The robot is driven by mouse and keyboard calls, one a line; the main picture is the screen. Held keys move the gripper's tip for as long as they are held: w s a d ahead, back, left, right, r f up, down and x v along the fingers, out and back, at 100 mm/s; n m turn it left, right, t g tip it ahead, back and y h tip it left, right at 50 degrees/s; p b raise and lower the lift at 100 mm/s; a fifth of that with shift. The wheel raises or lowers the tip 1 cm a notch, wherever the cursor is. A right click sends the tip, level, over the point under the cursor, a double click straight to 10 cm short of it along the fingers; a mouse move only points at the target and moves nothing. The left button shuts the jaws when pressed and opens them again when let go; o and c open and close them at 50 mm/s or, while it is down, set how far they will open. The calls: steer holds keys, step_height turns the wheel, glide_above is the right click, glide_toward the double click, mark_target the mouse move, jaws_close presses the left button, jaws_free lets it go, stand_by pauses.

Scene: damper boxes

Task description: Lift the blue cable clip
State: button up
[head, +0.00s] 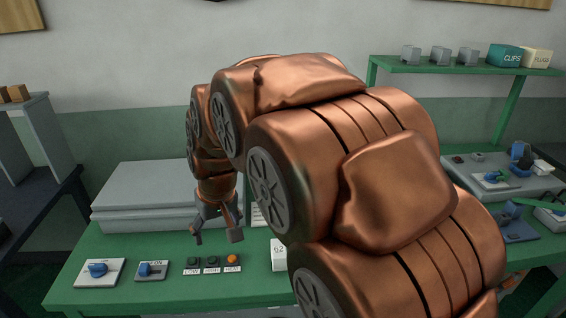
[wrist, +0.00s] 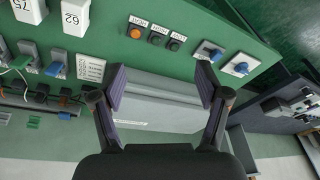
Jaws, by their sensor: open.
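My gripper (head: 216,235) is open and empty above the green table, in front of the grey boxes. In the wrist view its two fingers (wrist: 161,86) stand wide apart over a grey box, with nothing between them. I cannot tell for sure which part is the blue cable clip. A small blue piece (wrist: 64,116) shows in the wrist view at the left, near dark parts and a green piece, well away from the fingers. Another blue piece (wrist: 55,70) is on a grey unit above it. My arm hides much of the table's right half in the head view.
Two plates with blue knobs (head: 97,270) and a row of buttons (head: 212,262) lie along the table's front left. A white block marked 62 (head: 279,255) stands near the middle. Grey boxes (head: 150,192) are stacked behind. A green shelf (head: 460,68) stands at the back right.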

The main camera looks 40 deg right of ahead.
steer(key=w+d+f+m+t+h+b, duration=0.1)
steer(key=w+d+f+b, duration=0.1)
steer(key=w+d, duration=0.5)
steer(key=w+d+f+t+h+b, duration=0.1)
steer(key=w+d+f+t+b, duration=0.1)
steer(key=w+d+b, duration=0.3)
steer(key=w+d+f+m+t+h+b, duration=0.1)
steer(key=w+d+f+t+b, duration=0.1)
steer(key=w+d, duration=0.7)
steer(key=shift+w+d+f+m+b, duration=0.15)
steer(key=shift+w+d+f+b, duration=0.05)
steer(key=shift+w+f+b, duration=0.2)
steer(key=shift+w+d+f+m+b, duration=0.2)
steer(key=shift+w+f+b, duration=0.1)
steer(key=shift+w+f, duration=0.2)
steer(key=shift+w+d+f+m+t+h+b, duration=0.5)
steer(key=shift+w+d+f+h+b, duration=0.95)
steer(key=shift+d, duration=3.7)
steer(key=shift+w+d+f+m+t+h+b, duration=0.55)
steer(key=shift+w+d+f, duration=1.75)
steer(key=shift+d, duration=2.9)
steer(key=shift+w+d+f+m+t+h+b, duration=0.45)
steer(key=shift+w+d+f+b, duration=0.85)
steer(key=shift+w+d, duration=2.6)
steer(key=shift+s+d+r, duration=0.15)
steer(key=shift+s+d, duration=1.05)
steer(key=shift+d, duration=0.05)
steer(key=c, duration=1.2)
steer(key=shift+o, duration=0.2)
